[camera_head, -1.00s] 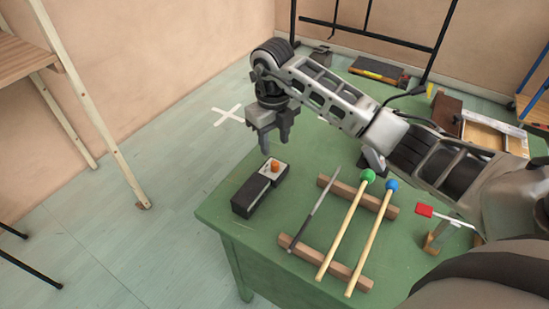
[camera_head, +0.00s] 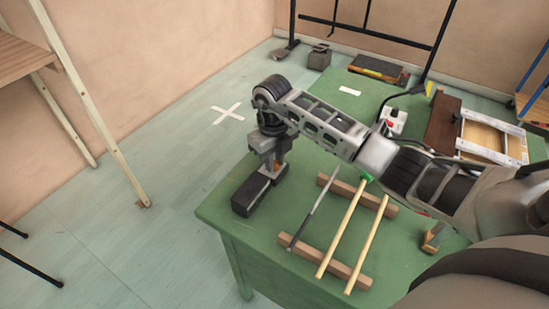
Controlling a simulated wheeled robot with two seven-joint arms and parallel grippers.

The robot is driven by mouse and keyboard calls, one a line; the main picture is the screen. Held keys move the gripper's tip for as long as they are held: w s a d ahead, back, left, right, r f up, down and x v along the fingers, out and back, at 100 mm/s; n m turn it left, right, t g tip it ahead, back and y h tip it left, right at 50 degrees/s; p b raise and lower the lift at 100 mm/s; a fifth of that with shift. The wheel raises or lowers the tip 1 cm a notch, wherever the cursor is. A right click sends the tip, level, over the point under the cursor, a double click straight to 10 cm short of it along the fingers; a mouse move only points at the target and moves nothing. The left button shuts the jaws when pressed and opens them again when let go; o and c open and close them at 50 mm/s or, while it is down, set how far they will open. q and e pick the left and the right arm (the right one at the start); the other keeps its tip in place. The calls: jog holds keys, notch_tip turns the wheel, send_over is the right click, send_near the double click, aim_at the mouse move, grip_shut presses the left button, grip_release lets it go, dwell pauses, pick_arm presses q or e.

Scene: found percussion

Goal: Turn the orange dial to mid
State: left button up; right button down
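The orange dial (camera_head: 277,166) is on the light top panel of a small black box (camera_head: 249,196) near the left edge of the green table. My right gripper (camera_head: 272,166) points down at the dial, with its fingers around or right beside it. The fingers hide most of the dial, so its pointer position does not show. I cannot tell whether the fingers press on it. My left gripper is not in view.
A wooden frame (camera_head: 492,137) lies at the far right.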

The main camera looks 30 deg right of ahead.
jog(key=shift+m, duration=0.3)
jog(key=shift+m+p, duration=0.3)
jog(key=shift+m, duration=0.6)
jog(key=m, duration=0.3)
jog(key=shift+r+p, duration=0.1)
jog(key=shift+p, duration=0.25)
jog(key=shift+m, duration=0.8)
jog(key=shift+m+p, duration=0.3)
jog(key=shift+m, duration=0.4)
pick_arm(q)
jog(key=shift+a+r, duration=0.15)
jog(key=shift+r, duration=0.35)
pick_arm(e)
jog(key=shift+w+m, duration=0.1)
jog(key=shift+m, duration=0.3)
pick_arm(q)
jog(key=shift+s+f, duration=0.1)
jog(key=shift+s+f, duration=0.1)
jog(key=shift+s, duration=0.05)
pick_arm(e)
jog(key=c, duration=1.3)
grip_release()
